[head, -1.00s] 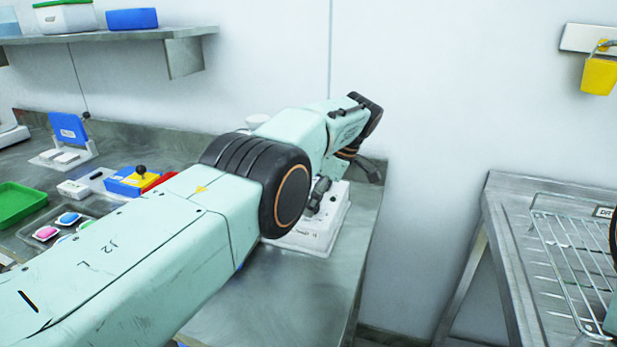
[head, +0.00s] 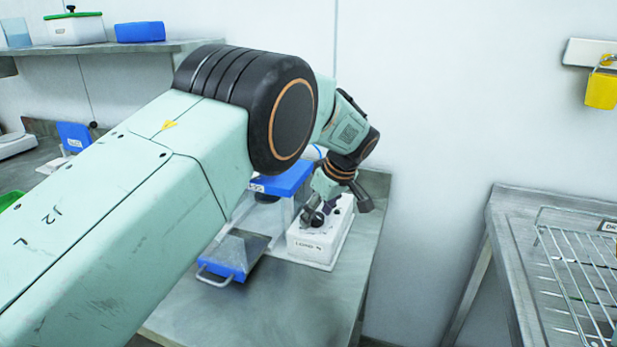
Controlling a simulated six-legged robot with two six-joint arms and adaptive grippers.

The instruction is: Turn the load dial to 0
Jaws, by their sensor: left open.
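The white load box (head: 312,247) stands on the steel bench, with a label on its front that seems to read "LOAD %". My left gripper (head: 336,212) is open and points down over the top of this box. One finger is low at the box's left part and the other is at its right side. The dial is mostly hidden by the fingers. I cannot read its setting or tell whether the fingers touch it. My right gripper is not in view.
My left arm covers much of the bench. A steel table with a wire rack (head: 570,262) is at right, across a gap.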

